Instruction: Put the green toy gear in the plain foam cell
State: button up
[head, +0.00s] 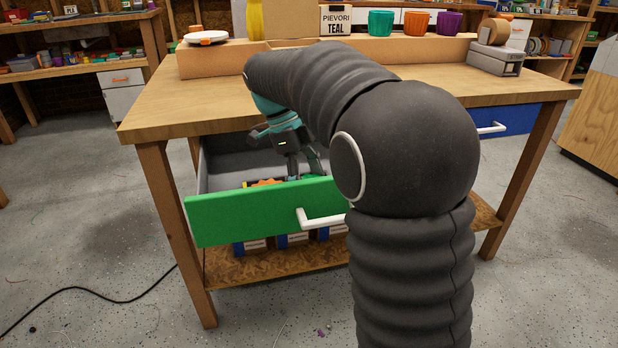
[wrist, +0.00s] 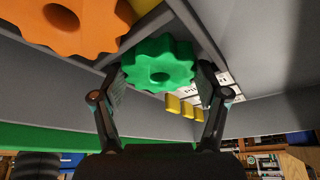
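The green toy gear (wrist: 160,68) fills the gap between my two fingers in the wrist view, with its toothed face and centre hole showing. My gripper (head: 300,175) reaches down into the pulled-out drawer behind its green front (head: 262,212). In the wrist view the fingertips (wrist: 161,73) lie at both sides of the gear, touching it or very close; I cannot tell whether they grip it. Grey divider walls (wrist: 178,18) form cells beside and behind the gear. The drawer front hides the fingertips in the head view. I cannot make out which cell is the plain foam one.
A large orange gear (wrist: 75,22) lies near the green gear; it also shows in the drawer (head: 266,183). Several yellow blocks (wrist: 183,106) and white labels are close by. A white handle (head: 320,220) sticks out from the drawer front. Cups and a sign (head: 337,20) stand on the bench.

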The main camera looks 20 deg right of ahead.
jog(key=shift+o, duration=1.1)
jog(key=p+v, duration=0.2)
jog(key=v, duration=1)
jog(key=shift+r+p, duration=0.15)
jog(key=shift+p, duration=0.2)
